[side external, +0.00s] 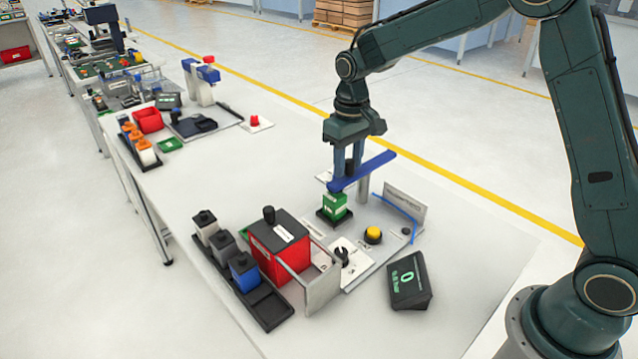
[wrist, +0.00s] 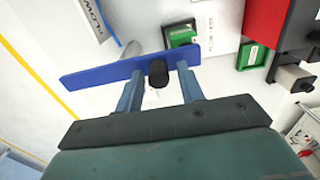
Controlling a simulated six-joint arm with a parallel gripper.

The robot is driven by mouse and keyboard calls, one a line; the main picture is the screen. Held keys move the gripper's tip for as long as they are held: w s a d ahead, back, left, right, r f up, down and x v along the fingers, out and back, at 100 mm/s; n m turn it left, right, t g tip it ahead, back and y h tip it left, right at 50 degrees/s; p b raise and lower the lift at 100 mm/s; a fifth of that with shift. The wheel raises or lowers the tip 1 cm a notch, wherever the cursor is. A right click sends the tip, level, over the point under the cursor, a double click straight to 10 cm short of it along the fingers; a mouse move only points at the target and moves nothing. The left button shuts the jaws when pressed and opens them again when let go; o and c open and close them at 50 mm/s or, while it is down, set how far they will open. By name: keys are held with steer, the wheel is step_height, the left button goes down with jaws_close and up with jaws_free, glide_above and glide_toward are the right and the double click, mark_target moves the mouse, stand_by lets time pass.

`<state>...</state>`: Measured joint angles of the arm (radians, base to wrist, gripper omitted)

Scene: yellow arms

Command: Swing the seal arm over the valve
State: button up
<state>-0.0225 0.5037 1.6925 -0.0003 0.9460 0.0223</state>
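The blue seal arm (side external: 376,165) is a flat bar on a grey post (side external: 364,188). Its free end appears above the green block (side external: 335,209), which I take to be the valve, on a black base. In the wrist view the blue bar (wrist: 95,77) covers part of the green block (wrist: 181,39). A black knob (wrist: 158,74) stands on the bar. My gripper (wrist: 158,88) has its two fingers apart, one on each side of the knob, with gaps visible. From the side, my gripper (side external: 347,177) points down at the bar.
A red box (side external: 279,247) with a black knob stands front left, beside a black rack (side external: 263,304) of small blocks. A yellow button (side external: 373,234), a sign plate (side external: 405,205) and a display reading 0 (side external: 408,281) are nearby.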

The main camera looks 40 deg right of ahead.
steer(key=shift+r, duration=3.6)
steer(key=shift+s+r, duration=0.1)
steer(key=shift+s+r, duration=0.15)
steer(key=s+r+t, duration=0.3)
steer(key=s+r, duration=0.5)
steer(key=s, duration=0.6)
steer(key=s+d+f+t, duration=0.1)
steer(key=s+f+t, duration=0.1)
steer(key=s, duration=1.3)
steer(key=shift+t, duration=0.3)
steer(key=shift+o, duration=0.2)
